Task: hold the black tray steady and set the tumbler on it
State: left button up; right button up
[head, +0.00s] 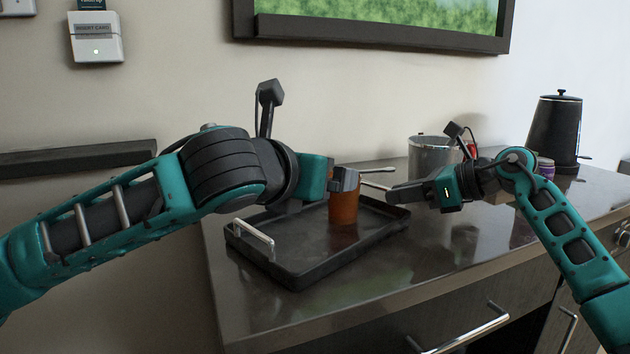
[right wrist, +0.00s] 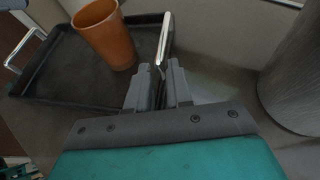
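The orange tumbler (head: 343,209) is upright over the black tray (head: 298,273), with its base at or very near the tray floor. It also shows in the right wrist view (right wrist: 106,38). My left gripper (head: 345,181) is at the tumbler's upper part and hides its rim in the head view; whether its fingers grip the tumbler is unclear. My right gripper (head: 392,192) is at the tray's right side. In the right wrist view its fingers (right wrist: 159,82) are close together on the end of the silver right handle (right wrist: 165,36).
A grey bin (head: 428,154) stands behind my right gripper, with a black kettle (head: 555,130) farther right. The tray's silver left handle (head: 253,237) is free. The glossy counter (head: 440,262) is clear in front and right of the tray.

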jog(key=o, duration=0.4)
jog(key=shift+c, duration=0.2)
